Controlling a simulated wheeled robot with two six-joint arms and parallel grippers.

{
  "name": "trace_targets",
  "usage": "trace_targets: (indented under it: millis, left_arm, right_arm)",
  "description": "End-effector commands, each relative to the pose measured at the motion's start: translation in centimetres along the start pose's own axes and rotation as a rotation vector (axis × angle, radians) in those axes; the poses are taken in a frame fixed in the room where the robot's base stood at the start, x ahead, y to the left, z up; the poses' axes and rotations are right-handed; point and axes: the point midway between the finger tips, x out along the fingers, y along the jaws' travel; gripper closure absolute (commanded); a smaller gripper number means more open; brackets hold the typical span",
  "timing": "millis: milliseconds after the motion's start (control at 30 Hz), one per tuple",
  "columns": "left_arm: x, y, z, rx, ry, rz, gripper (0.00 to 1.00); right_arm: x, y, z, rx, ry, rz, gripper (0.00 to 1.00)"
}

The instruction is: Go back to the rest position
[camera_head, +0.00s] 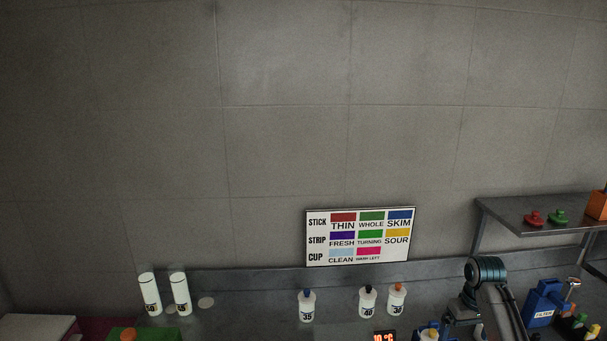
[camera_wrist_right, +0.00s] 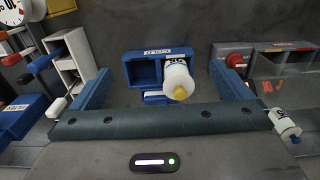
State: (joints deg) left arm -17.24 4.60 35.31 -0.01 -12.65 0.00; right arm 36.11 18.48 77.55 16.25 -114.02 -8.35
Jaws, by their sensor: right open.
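My right arm (camera_head: 488,275) comes into the lower right of the head view; its gripper is not clear there. In the right wrist view my right gripper (camera_wrist_right: 160,80) has its two fingers spread wide apart. Ahead of the fingers is a blue box (camera_wrist_right: 141,74) with a label on its rim. A white bottle with a yellow cap (camera_wrist_right: 178,80) appears at its right side, in the gap between the fingers. I cannot tell how far it is from them, but neither finger touches it. My left gripper is not in view.
The head view shows a steel counter (camera_head: 250,300) with white tubes (camera_head: 181,294) and numbered bottles (camera_head: 307,305). A sign (camera_head: 360,237) hangs behind. A shelf (camera_head: 540,228) with red and green items and a blue filter box (camera_head: 544,302) are at right. The wall above is clear.

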Motion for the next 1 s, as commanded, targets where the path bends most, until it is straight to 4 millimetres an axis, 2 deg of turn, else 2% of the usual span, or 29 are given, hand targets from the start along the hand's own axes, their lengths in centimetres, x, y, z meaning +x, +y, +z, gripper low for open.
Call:
trace_targets:
  millis: [33, 100, 367, 567, 667, 767, 900, 1000]
  left_arm:
    - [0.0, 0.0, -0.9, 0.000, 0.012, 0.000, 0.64]
    - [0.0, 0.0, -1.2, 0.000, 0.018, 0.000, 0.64]
    - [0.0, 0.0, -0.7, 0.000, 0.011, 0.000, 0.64]
    - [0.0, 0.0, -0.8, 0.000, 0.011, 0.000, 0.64]
    - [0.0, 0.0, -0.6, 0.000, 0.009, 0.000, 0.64]
    - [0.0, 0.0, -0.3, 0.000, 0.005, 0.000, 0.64]
    - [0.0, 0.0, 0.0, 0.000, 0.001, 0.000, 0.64]
    - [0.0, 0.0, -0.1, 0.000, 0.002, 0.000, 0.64]
  right_arm:
    - [0.4, -0.2, 0.2, -0.002, 0.000, 0.002, 0.01]
    - [1.0, -0.5, 0.8, -0.005, 0.004, 0.008, 0.01]
    - [3.6, -1.9, 3.0, -0.016, 0.022, 0.031, 0.01]
    - [6.3, -3.6, 6.0, -0.029, 0.045, 0.053, 0.01]
    - [7.8, -4.8, 8.2, -0.037, 0.061, 0.065, 0.01]
    - [9.6, -6.3, 11.3, -0.047, 0.083, 0.077, 0.01]
    - [11.5, -8.9, 17.0, -0.057, 0.129, 0.090, 0.01]
    - [12.0, -10.6, 21.1, -0.058, 0.163, 0.095, 0.01]
